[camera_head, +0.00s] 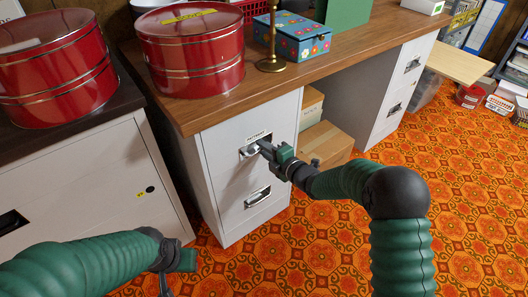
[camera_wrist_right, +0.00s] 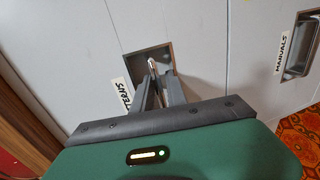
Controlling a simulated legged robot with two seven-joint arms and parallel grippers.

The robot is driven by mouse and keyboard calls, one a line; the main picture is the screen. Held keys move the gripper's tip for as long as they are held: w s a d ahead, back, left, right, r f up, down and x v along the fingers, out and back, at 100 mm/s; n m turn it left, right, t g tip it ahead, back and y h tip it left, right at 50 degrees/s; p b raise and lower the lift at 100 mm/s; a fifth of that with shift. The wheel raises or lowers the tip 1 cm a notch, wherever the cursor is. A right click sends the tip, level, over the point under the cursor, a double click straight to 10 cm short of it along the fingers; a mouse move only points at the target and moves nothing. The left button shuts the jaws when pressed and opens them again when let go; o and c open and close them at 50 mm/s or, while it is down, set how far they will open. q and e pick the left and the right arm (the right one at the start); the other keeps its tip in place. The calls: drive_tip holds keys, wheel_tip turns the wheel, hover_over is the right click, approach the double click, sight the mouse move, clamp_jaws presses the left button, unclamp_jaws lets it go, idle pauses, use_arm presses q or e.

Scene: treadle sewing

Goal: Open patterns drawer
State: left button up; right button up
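The patterns drawer (camera_head: 228,158) is the upper drawer of the pale metal cabinet under the wooden table; its front looks flush with the cabinet. Its label (camera_head: 258,136) sits above a recessed handle (camera_head: 248,151). My right gripper (camera_head: 264,147) is at this handle. In the right wrist view, the two dark fingers (camera_wrist_right: 158,80) reach into the recess and close in on the metal handle (camera_wrist_right: 152,65), with little gap at the tips. My left gripper (camera_head: 166,287) is low at the bottom edge, away from the drawer, its fingers partly cut off.
The lower drawer has its own handle (camera_head: 257,196), labelled MANUALS in the wrist view (camera_wrist_right: 283,50). A cardboard box (camera_head: 325,145) sits right of the cabinet. Patterned floor lies clear in front.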

clamp_jaws()
drive_tip(key=shift+s+f, duration=0.1)
drive_tip(key=shift+f, duration=0.05)
idle(1.3)
